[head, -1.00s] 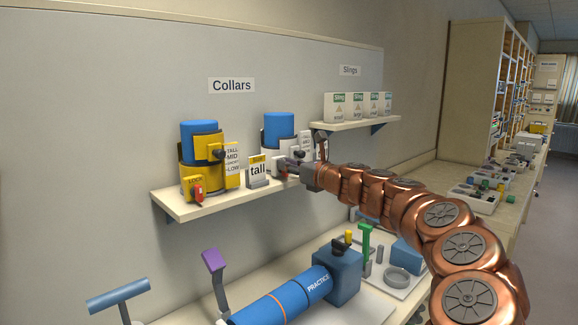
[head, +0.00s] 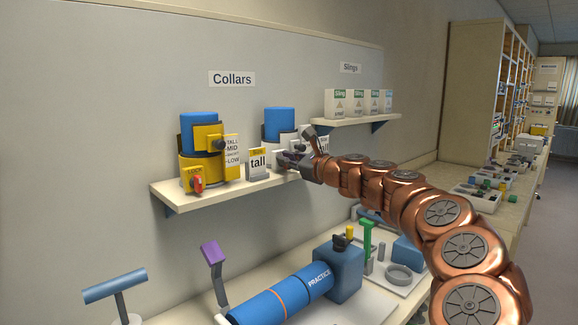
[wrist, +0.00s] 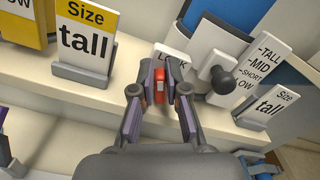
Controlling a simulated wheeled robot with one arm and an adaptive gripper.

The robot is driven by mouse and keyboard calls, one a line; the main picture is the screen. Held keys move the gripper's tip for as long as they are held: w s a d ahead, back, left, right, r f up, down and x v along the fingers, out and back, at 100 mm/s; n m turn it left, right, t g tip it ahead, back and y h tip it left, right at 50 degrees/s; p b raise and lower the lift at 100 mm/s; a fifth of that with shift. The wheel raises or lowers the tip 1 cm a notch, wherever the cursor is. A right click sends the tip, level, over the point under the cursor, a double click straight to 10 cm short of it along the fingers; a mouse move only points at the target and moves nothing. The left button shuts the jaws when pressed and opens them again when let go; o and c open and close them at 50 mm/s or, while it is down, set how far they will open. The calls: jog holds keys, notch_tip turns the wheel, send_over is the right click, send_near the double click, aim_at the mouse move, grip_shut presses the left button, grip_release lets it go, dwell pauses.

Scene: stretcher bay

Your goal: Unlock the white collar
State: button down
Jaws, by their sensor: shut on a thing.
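The white collar (head: 271,151) stands around a blue cylinder (head: 279,122) on the Collars shelf, partly hidden by my gripper. In the wrist view its white LOCK plate (wrist: 177,62) carries a red lock knob (wrist: 160,88). My gripper (wrist: 160,90) is shut on this red knob, with a finger on each side. My gripper also shows in the head view (head: 287,161), at the collar's front. To the right of the lock in the wrist view is a dark slider knob (wrist: 222,80), beside a TALL-to-LOW scale (wrist: 270,62). The knob's exact angle on the plate is hard to tell.
A "Size tall" card (wrist: 85,40) stands close left of my gripper; another tall card (wrist: 276,108) stands right. The yellow collar (head: 195,170) is further left on the shelf (head: 220,196). A bench with a blue practice cylinder (head: 285,298) lies below.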

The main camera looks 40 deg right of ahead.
jog(key=n+b, duration=0.1)
jog(key=f+n+b, duration=0.1)
jog(key=n, duration=0.1)
jog(key=shift+a, duration=0.2)
jog(key=n+b, duration=0.4)
jog(key=shift+a+f+b, duration=0.2)
jog(key=shift+f+b, duration=0.05)
jog(key=shift+b, duration=0.15)
jog(key=n+b, duration=0.5)
jog(key=shift+a+f, duration=0.1)
jog(key=shift+f, duration=0.1)
jog(key=shift+r+n, duration=0.1)
jog(key=shift+n, duration=0.3)
jog(key=shift+r, duration=0.15)
jog(key=c, duration=1.5)
grip_release()
jog(key=o, duration=0.3)
jog(key=shift+b, duration=0.3)
jog(key=shift+f, duration=0.2)
